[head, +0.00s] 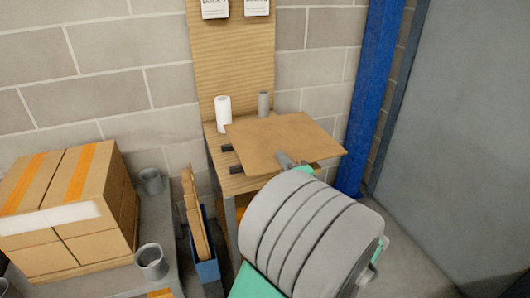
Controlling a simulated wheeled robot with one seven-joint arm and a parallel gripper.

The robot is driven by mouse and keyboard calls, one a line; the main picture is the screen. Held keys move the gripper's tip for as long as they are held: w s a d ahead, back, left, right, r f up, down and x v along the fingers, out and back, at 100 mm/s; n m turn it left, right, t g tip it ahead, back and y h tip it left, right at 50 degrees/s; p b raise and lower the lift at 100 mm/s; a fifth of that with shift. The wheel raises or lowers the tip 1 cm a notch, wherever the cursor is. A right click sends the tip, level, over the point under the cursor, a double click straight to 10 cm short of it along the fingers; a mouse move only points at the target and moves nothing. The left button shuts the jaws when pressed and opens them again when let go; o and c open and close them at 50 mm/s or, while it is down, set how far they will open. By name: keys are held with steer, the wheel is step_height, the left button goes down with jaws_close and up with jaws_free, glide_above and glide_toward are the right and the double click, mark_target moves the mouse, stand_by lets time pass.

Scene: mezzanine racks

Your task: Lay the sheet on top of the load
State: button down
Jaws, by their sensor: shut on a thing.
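The sheet (270,138) is a flat brown cardboard panel over the wooden stand (226,184), its right corner jutting past the stand's edge. My gripper (289,161) is shut on the sheet's near edge; my thick grey arm hides part of it. I cannot tell whether the sheet touches the stand or hangs just above it. The load (58,243) is a block of stacked brown cartons with orange tape and a white label band, at the left. Its top is bare cartons. The sheet is well to the right of it.
A white roll (223,109) and a grey cylinder (264,104) stand behind the sheet. Two dark bars (236,169) show at its left edge. A blue bin (207,270) with upright cardboard pieces and grey cups (151,262) lie between. A blue post (371,95) rises right.

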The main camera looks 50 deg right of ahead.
mark_target(261, 167)
steer(key=shift+s+a+r, duration=0.1)
steer(key=shift+s+r, duration=0.15)
steer(key=shift+s, duration=0.15)
steer(key=w+a, duration=0.1)
steer(key=w+a+f, duration=0.1)
steer(key=w, duration=0.1)
steer(key=w+a+f, duration=0.1)
steer(key=w, duration=0.1)
steer(key=shift+a+f, duration=0.15)
steer(key=shift+a, duration=0.25)
steer(key=w+a+r+n+t+y, duration=0.1)
steer(key=w+a+r+n+y, duration=0.3)
steer(key=a, duration=0.7)
steer(key=w+a+n+y+p, duration=0.15)
steer(key=w+a+y, duration=0.35)
steer(key=a, duration=0.7)
steer(key=w+a+r+n+t+y, duration=0.15)
steer(key=w+a+n+y, duration=0.3)
steer(key=a, duration=0.65)
steer(key=w+r+p, duration=0.3)
steer(key=r+p, duration=0.2)
steer(key=p, duration=1.2)
steer(key=shift+r+m+g+y, duration=0.3)
steer(key=shift+r+g+y, duration=0.05)
steer(key=shift+g, duration=0.1)
